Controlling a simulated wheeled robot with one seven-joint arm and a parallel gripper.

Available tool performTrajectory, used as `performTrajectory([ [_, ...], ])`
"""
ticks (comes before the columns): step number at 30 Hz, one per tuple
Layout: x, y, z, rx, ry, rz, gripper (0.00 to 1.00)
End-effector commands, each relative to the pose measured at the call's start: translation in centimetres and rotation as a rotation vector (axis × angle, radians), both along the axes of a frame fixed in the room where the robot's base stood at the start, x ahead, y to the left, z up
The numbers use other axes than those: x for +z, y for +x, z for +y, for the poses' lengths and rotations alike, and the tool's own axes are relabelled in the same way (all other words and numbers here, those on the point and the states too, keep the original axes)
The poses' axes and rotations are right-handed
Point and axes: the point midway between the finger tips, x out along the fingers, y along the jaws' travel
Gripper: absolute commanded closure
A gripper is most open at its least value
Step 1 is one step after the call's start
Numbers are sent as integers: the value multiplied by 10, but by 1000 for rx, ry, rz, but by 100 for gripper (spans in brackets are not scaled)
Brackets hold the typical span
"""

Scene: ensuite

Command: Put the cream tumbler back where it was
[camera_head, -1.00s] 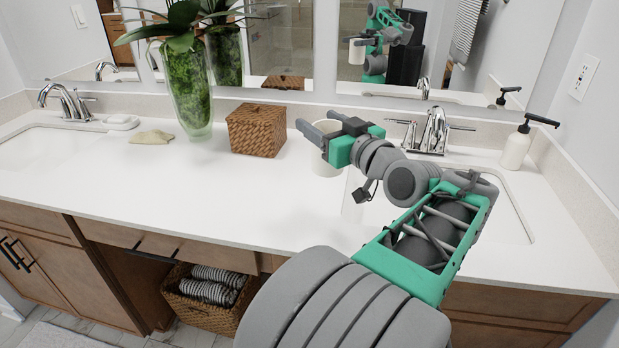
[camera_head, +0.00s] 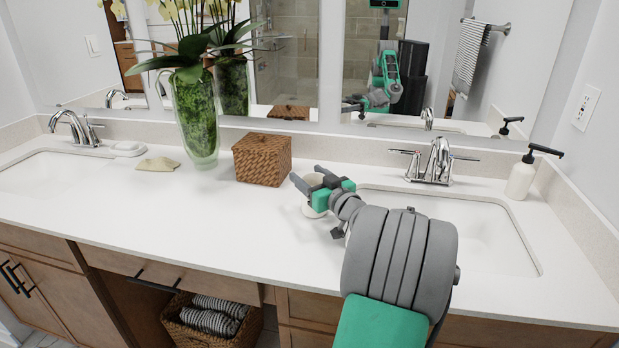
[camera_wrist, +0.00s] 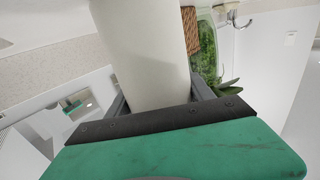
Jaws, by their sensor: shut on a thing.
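The cream tumbler (camera_wrist: 145,45) is held between the two fingers of my gripper (camera_wrist: 160,98) and fills the upper middle of the wrist view. In the head view my gripper (camera_head: 308,177) is shut around its side, low over the white counter (camera_head: 215,225). Only slivers of the tumbler (camera_head: 311,211) show there around the fingers and green gripper body. It looks roughly upright. Its base is at or very near the counter; I cannot tell whether it touches.
A woven box (camera_head: 262,160) stands just left of my gripper, with a plant vase (camera_head: 197,120) beyond. The right sink (camera_head: 480,225), its faucet (camera_head: 437,163) and a soap pump (camera_head: 521,175) are to the right. A tan cloth (camera_head: 157,164) lies left. The front middle counter is clear.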

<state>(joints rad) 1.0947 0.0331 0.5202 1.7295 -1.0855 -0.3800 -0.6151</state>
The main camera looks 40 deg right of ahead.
Motion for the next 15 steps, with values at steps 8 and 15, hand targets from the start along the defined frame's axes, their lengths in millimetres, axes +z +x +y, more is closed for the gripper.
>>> performTrajectory([
  [8, -2, 0, 0, 0, -2, -3, 100],
  [15, -4, 0, 0, 0, -1, -2, 30],
])
